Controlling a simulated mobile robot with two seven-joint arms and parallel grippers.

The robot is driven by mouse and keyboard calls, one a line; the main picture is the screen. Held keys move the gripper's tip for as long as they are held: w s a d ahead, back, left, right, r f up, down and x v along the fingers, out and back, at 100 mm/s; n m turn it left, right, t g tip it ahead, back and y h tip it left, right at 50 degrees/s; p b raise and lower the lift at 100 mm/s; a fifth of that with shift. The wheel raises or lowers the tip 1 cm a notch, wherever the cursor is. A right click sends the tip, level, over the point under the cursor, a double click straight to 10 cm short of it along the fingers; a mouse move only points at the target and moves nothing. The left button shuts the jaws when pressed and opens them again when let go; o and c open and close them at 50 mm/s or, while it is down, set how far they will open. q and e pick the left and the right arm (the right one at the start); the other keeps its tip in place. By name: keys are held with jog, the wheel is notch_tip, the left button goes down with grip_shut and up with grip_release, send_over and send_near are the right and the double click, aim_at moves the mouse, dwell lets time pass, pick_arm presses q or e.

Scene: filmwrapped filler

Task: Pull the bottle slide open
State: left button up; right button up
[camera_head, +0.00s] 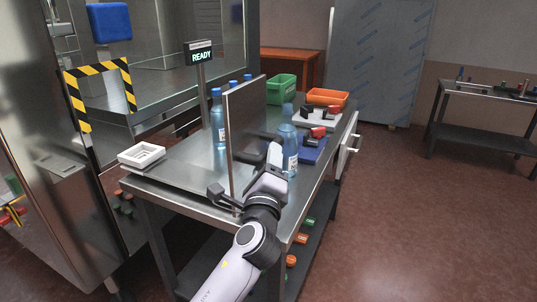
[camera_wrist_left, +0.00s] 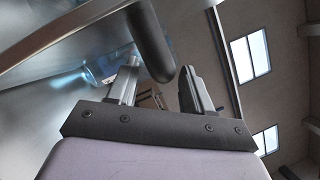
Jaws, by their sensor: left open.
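An upright metal plate (camera_head: 246,130) stands lengthwise on the steel table, and I take it to be part of the bottle slide. A dark handle-like piece (camera_head: 216,191) shows near its front lower end. My left gripper (camera_head: 275,160) is open to the right of the plate, in front of a blue bottle (camera_head: 289,140) that it partly hides. In the left wrist view, a dark rounded bar (camera_wrist_left: 150,38) reaches down near the open fingers of my left gripper (camera_wrist_left: 160,68). I cannot tell whether they touch. My right gripper is not in view.
More blue bottles (camera_head: 218,118) stand left of the plate. A white tray (camera_head: 142,156) sits at the table's left edge. A green crate (camera_head: 282,88) and an orange crate (camera_head: 327,97) stand at the back. The floor (camera_head: 400,220) to the right is clear.

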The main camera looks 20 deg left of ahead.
pick_arm(q)
jog(key=v, duration=0.3)
jog(key=shift+s+d+f, duration=0.1)
jog(key=shift+s+d, duration=0.05)
jog(key=shift+s, duration=0.15)
dwell(0.3)
